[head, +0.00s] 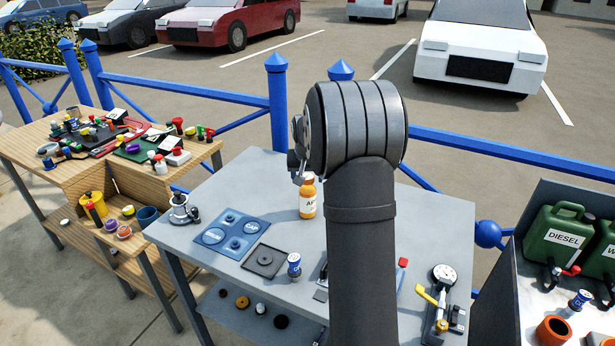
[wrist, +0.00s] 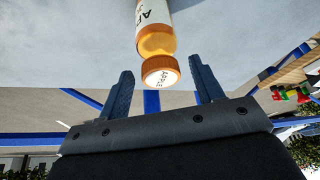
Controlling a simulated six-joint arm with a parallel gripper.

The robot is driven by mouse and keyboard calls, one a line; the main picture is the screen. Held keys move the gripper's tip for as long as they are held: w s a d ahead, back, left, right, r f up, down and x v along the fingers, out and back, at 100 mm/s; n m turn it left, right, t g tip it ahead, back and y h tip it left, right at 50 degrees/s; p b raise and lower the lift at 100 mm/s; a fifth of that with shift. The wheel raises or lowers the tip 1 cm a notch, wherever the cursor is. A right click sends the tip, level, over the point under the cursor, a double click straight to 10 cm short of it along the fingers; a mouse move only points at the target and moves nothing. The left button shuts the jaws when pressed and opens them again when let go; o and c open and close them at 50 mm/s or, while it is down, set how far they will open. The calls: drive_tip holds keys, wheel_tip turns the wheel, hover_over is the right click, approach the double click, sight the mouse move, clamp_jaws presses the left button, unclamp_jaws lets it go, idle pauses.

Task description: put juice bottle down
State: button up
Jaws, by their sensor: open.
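The juice bottle (head: 307,201) stands upright on the grey table (head: 415,215), just left of my arm in the head view. It is orange with a white label and an orange cap. My gripper (wrist: 162,82) is open and empty. Its two dark fingers are spread wide, with the cap between and just beyond their tips and visible gaps on both sides. In the head view my arm mostly hides the gripper.
A gauge tool (head: 443,290) lies at the right. A wooden bench (head: 60,150) stands left. Bare table surrounds the bottle's visible left side.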

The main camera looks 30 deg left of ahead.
drive_tip(key=v, duration=1.2)
drive_tip(key=x, duration=1.2)
drive_tip(key=shift+f, duration=0.3)
wheel_tip(320, 180, up, 3)
drive_tip(key=shift+r, duration=0.8)
drive_tip(key=shift+f, duration=0.1)
